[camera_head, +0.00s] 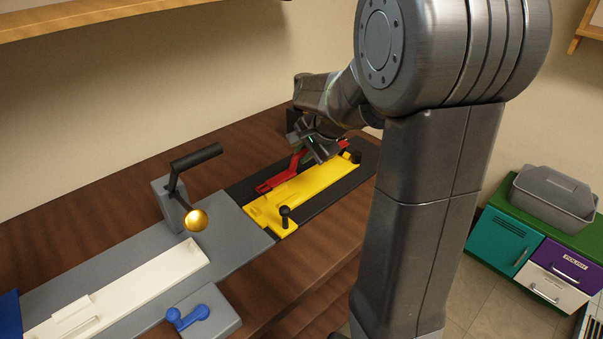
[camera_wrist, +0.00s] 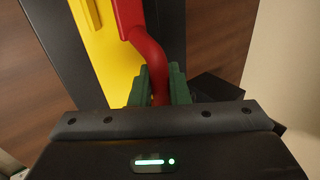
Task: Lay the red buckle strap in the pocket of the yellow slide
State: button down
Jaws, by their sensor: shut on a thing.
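The red buckle strap (camera_head: 278,179) is above or along the far long side of the yellow slide (camera_head: 310,193) in the head view. My gripper (camera_head: 313,150) is at the strap's right part, over the slide's far end. In the wrist view my gripper (camera_wrist: 159,88) is shut on the narrow curved part of the red strap (camera_wrist: 148,50), between green fingertips. The strap's wider part runs up the picture beside the yellow slide (camera_wrist: 100,50). I cannot tell whether the strap touches the slide. The pocket is not clearly seen.
The slide lies on a black base (camera_head: 340,188) on the brown wooden bench (camera_head: 150,166). A grey plate (camera_head: 110,265) with a cream slide (camera_head: 130,290), a lever with a gold ball (camera_head: 196,220) and a blue handle (camera_head: 190,316) stands at the left. Black knobs rise from the yellow slide.

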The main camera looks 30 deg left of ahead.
jog(key=shift+f, duration=2.95)
jog(key=shift+b, duration=0.3)
jog(key=shift+f, duration=0.15)
jog(key=c, duration=1.4)
grip_release()
jog(key=shift+r, duration=0.3)
jog(key=v, duration=1.1)
jog(key=shift+s+d+r+p, duration=0.1)
jog(key=shift+d+r+p, duration=0.1)
jog(key=shift+r+p, duration=0.15)
